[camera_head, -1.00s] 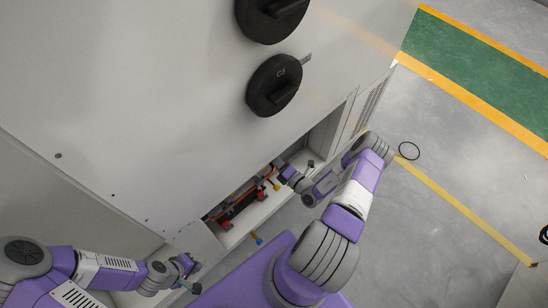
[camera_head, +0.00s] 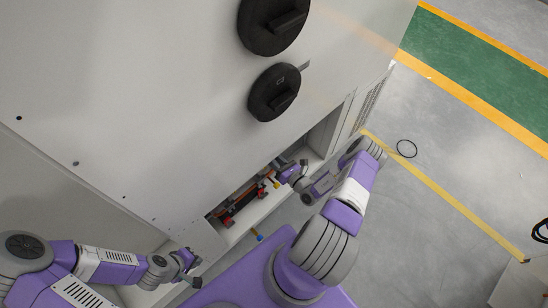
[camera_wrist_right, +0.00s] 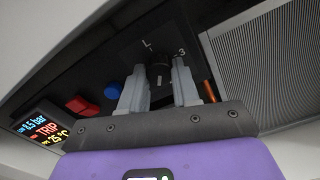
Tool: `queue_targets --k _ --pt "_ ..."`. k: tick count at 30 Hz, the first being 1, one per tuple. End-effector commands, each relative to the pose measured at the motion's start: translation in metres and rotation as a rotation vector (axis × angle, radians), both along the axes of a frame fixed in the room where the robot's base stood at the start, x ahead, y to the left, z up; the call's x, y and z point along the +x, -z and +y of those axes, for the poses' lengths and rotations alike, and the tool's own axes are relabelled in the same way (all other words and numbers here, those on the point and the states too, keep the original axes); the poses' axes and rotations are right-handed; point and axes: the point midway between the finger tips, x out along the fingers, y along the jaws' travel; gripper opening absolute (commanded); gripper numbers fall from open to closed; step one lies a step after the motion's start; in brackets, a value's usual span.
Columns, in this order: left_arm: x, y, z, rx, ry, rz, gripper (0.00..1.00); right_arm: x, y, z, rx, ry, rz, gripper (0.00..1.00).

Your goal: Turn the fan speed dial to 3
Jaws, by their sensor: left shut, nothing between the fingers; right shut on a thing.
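The fan speed dial (camera_wrist_right: 159,66) is a small dark round knob on a black panel in the right wrist view. A white "3" is printed at its upper right and another white mark at its upper left. I cannot tell which mark it points to. My right gripper (camera_wrist_right: 159,84) is shut on the dial, one grey finger on each side. In the head view my right gripper (camera_head: 282,172) reaches into the cabinet's open recess, where the dial cannot be made out. My left gripper (camera_head: 190,266) is at the lower left, by the cabinet's lower edge, shut and empty.
A vent grille (camera_wrist_right: 275,60) is at right. The big cabinet (camera_head: 120,90) has two black knobs. Floor at right is mostly clear.

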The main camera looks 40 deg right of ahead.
Motion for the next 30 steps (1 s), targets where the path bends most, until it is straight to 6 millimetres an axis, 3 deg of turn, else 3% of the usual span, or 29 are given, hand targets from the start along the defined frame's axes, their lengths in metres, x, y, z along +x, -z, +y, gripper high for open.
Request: queue_targets --k 30 --pt "0.0 -0.045 0.0 0.0 0.0 0.0 0.0 -0.001 -0.002 0.0 -0.962 0.001 -0.082 0.0"
